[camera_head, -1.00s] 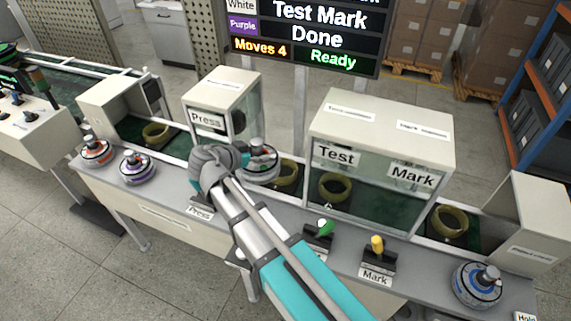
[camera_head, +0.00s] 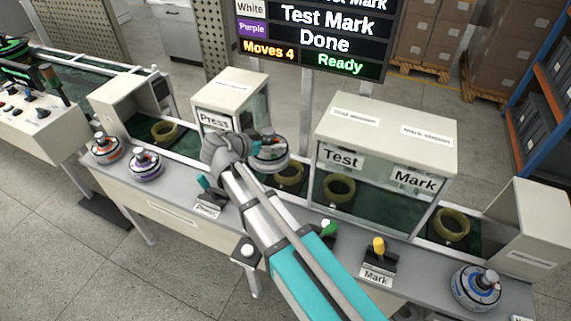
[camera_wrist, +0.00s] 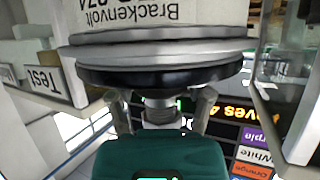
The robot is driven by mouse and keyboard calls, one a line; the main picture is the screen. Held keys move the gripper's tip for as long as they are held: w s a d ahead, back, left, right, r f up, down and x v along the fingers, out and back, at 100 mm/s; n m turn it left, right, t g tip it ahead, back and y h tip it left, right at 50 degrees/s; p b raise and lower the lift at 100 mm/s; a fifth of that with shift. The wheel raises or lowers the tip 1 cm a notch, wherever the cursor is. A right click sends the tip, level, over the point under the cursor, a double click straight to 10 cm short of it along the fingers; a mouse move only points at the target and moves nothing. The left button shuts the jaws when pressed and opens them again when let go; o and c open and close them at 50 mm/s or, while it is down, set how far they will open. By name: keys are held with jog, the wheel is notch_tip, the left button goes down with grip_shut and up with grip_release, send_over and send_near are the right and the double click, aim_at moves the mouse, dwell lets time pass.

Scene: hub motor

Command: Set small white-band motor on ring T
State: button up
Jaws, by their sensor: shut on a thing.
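My gripper (camera_wrist: 160,106) is shut on the shaft of a motor (camera_wrist: 160,55), a round grey body with a dark band beneath it. In the head view this motor (camera_head: 269,157) is held in the air just right of the Press housing, above an olive ring (camera_head: 289,178). The color of its band is hard to tell. Another olive ring (camera_head: 339,188) stands inside the Test Mark housing (camera_head: 385,135), behind its clear front and right of my gripper. My wrist hides part of the Press front.
An orange-marked motor (camera_head: 106,149) and a purple one (camera_head: 146,166) stand on the left shelf. A blue-marked motor (camera_head: 476,288) stands front right. More rings sit at the far left (camera_head: 165,132) and right (camera_head: 451,224). Green (camera_head: 327,229) and yellow (camera_head: 378,245) levers stand in front.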

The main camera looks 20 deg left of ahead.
jog(key=w+d+r+m+h+p, duration=0.1)
jog(key=w+d+r+p, duration=0.1)
jog(key=w+r+p, duration=0.9)
jog(key=shift+w+r+g+p, duration=0.3)
jog(key=shift+r+p, duration=0.15)
jog(key=shift+r, duration=0.5)
jog(key=shift+d+f, duration=0.1)
notch_tip(320, 180, down, 24)
jog(key=b, duration=2.4)
jog(key=shift+f+b, duration=1.95)
jog(key=shift+b, duration=0.1)
